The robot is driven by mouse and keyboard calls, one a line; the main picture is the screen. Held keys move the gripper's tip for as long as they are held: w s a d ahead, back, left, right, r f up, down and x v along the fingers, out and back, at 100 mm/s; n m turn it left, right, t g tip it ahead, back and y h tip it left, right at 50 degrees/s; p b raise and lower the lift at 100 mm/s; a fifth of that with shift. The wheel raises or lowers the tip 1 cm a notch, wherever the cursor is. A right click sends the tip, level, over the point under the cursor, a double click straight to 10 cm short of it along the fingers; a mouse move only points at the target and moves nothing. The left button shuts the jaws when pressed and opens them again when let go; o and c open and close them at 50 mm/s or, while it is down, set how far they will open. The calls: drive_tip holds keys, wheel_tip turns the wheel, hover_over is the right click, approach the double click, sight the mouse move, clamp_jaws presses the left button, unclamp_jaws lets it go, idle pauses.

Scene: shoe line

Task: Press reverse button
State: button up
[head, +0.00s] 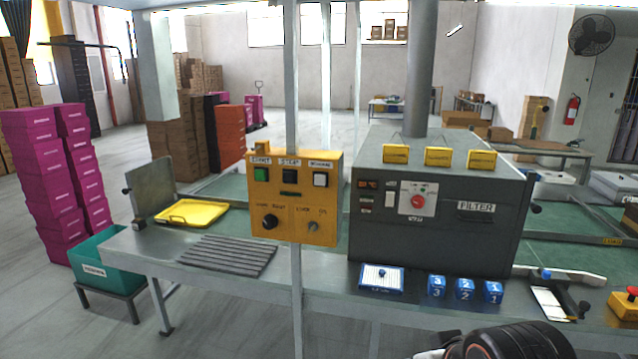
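A yellow control box (293,208) is mounted on a grey post at the front of the line. Its top row has a green button (261,175), a black button (289,175) and a white button (320,180), each under a small label. The rightmost label, above the white button, seems to read REVERSE, but the print is blurred. Below are a black knob (270,221) and a smaller switch (313,226). Part of my dark arm shows at the bottom right, well below and right of the box. My gripper's fingers are not visible.
A grey filter machine (440,245) with a red knob stands right of the box. Blue numbered blocks (465,289) and a blue-white board (382,278) lie on the metal table. A yellow tray (193,213) sits left. Space directly in front of the box looks clear.

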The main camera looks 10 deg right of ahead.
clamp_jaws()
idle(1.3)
